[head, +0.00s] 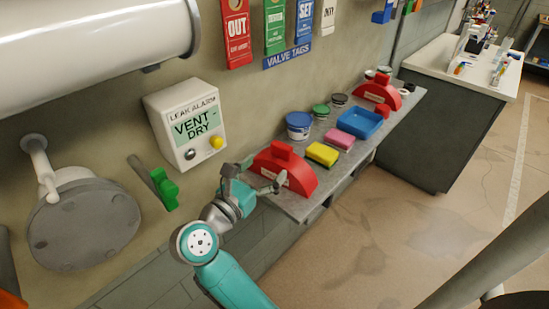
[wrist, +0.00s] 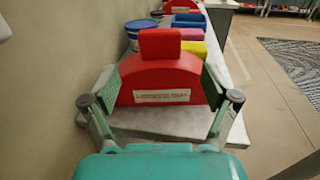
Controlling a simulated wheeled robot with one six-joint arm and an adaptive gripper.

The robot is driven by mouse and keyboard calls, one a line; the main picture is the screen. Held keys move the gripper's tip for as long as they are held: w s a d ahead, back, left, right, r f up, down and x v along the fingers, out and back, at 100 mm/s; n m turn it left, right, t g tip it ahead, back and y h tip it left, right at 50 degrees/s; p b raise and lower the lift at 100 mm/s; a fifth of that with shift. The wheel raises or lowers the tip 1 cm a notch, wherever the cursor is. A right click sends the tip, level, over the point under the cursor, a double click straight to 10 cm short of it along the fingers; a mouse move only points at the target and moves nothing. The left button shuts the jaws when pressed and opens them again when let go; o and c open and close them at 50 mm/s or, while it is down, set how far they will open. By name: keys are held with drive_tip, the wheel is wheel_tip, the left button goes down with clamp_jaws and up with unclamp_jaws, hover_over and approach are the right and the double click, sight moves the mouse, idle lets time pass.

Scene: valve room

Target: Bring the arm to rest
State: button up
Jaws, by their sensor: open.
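My arm reaches from the bottom of the head view to the near end of a grey shelf. My gripper (head: 256,178) is open at the near red lockout cover (head: 299,171). In the wrist view, the fingers of my gripper (wrist: 161,88) stand apart, one at each side of the red cover (wrist: 160,78), which bears a white label and a block-shaped top. The cover stands upright on the shelf. I cannot tell whether the fingers touch it. Nothing is gripped.
Along the shelf (head: 300,207) stand a blue tub (head: 299,126), yellow (head: 322,154) and pink (head: 339,138) blocks, a blue tray (head: 361,123) and another red cover (head: 378,92). A leak alarm box (head: 186,125) and a green-handled valve (head: 166,190) are on the wall.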

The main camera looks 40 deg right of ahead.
drive_tip(key=shift+v, duration=2.45)
drive_tip(key=s+a+n+t, duration=0.1)
drive_tip(key=s+n+t, duration=1.35)
drive_tip(key=n, duration=0.85)
drive_tip(key=s+a+f+n+g+y, duration=0.1)
drive_tip(key=s+a+f+n+y, duration=0.3)
drive_tip(key=s+f+n+y, duration=0.4)
drive_tip(key=s+a+f+n+g+y, duration=0.2)
drive_tip(key=s+a+f+n+y, duration=0.3)
drive_tip(key=n, duration=1.5)
drive_tip(key=s+f+y, duration=0.4)
drive_tip(key=shift+s+n+y, duration=0.3)
drive_tip(key=shift+s, duration=0.1)
